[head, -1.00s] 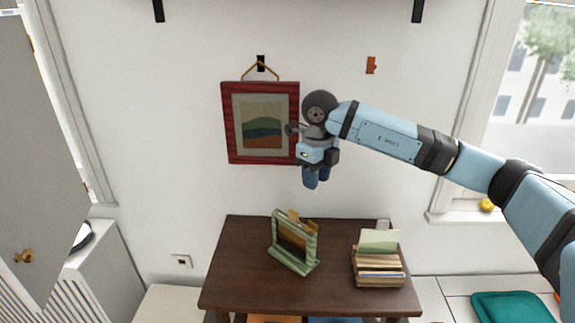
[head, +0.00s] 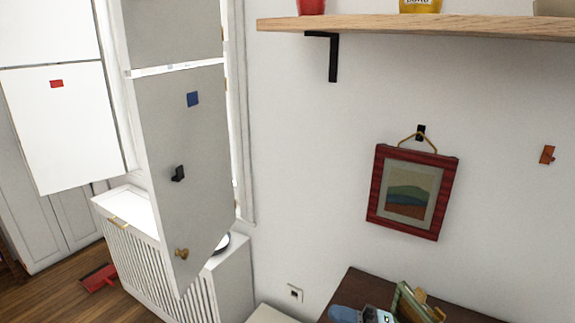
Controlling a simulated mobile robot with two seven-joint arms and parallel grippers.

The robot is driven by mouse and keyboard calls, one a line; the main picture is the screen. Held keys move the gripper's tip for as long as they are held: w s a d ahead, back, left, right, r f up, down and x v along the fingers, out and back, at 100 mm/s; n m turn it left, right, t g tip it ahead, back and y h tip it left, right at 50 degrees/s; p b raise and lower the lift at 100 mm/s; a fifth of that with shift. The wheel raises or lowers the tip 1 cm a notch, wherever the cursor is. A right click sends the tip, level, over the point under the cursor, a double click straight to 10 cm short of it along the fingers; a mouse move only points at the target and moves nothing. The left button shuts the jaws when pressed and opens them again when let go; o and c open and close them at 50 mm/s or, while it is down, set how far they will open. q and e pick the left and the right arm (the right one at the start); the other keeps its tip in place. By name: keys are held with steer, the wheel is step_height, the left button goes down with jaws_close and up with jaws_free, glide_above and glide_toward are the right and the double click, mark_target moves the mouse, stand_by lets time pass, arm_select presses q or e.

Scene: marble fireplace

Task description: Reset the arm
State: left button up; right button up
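My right gripper (head: 345,314) shows only in part at the bottom edge of the head view, low over the dark brown table. Its blue finger end points left, next to the green frame, and I cannot tell whether it is open. I cannot see whether it touches anything. Most of the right arm is outside the view. My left gripper is not in view. The red-framed picture (head: 410,193) hangs by its cord from a black hook (head: 420,131) on the white wall, slightly tilted in the view.
The dark table (head: 352,284) carries a green frame (head: 416,304). A wooden shelf (head: 430,25) crosses the upper right. A grey door (head: 190,150) stands open at left beside a white slatted cabinet (head: 145,258). A red dustpan-like object (head: 98,277) lies on the wooden floor.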

steer(key=s+d+f+m+t+h+p, duration=0.2)
steer(key=s+d+f+m+h, duration=0.3)
steer(key=m, duration=0.8)
steer(key=s+d+f+m+t+h+p, duration=0.2)
steer(key=s+d+f+m+h, duration=0.3)
steer(key=s+f+m+h, duration=0.6)
step_height(320, 180, down, 5)
steer(key=m+t+h, duration=0.1)
steer(key=m, duration=0.2)
steer(key=shift+s+d+f+t+p, duration=0.2)
steer(key=shift+s+d+t+p, duration=0.1)
steer(key=shift+s+d+p, duration=0.1)
